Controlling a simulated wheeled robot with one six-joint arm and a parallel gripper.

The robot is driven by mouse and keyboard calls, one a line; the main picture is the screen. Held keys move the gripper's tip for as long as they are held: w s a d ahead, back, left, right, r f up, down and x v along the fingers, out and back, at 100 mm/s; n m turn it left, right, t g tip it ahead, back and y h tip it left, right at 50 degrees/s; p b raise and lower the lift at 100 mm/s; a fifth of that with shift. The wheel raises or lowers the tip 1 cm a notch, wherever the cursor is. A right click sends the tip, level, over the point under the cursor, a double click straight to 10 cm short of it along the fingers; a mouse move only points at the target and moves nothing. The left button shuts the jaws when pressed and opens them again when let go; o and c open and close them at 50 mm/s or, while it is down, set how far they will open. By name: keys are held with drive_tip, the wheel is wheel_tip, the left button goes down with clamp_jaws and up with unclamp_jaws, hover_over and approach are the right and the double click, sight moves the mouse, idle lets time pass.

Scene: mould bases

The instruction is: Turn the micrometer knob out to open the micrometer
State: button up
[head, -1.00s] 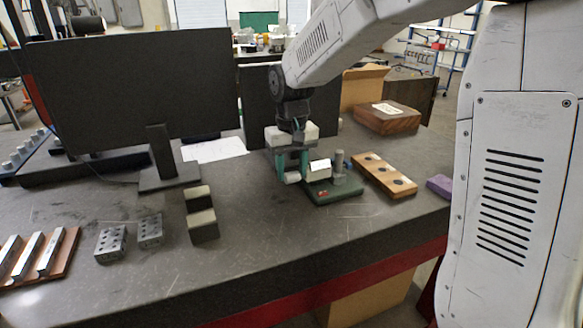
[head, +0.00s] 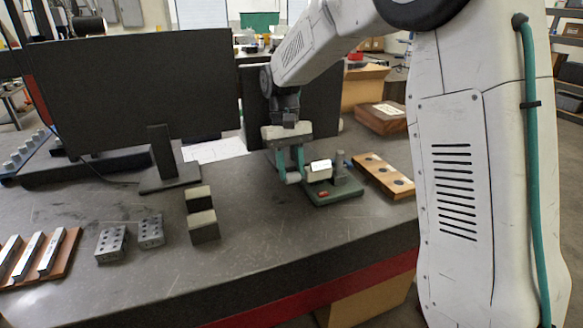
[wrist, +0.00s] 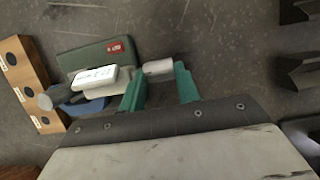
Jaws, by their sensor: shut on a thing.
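The micrometer (wrist: 95,78) has a white body with a small display, and it stands on a green base (head: 333,196). Its knob (wrist: 158,68) is a light grey cylinder at the end of the body. My gripper (head: 291,178) has teal fingers, one on each side of the knob. It is shut on the knob, and the fingers also show in the wrist view (wrist: 160,85). The micrometer also shows in the head view (head: 319,172). The anvil gap is too small to make out.
A wooden block with dark holes (head: 384,175) lies right of the base. Dark blocks (head: 202,215), drilled metal blocks (head: 112,243) and a monitor (head: 140,90) stand to the left. The bench front (head: 290,260) is clear.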

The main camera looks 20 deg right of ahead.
drive_tip(key=shift+w+f+g, duration=0.1)
drive_tip(key=shift+w+g, duration=0.2)
drive_tip(key=shift+g, duration=0.8)
drive_tip(key=o, duration=0.7)
drive_tip(key=shift+r, duration=0.5)
drive_tip(key=s+r, duration=0.4)
drive_tip(key=s, duration=1.2)
drive_tip(key=shift+o, duration=0.6)
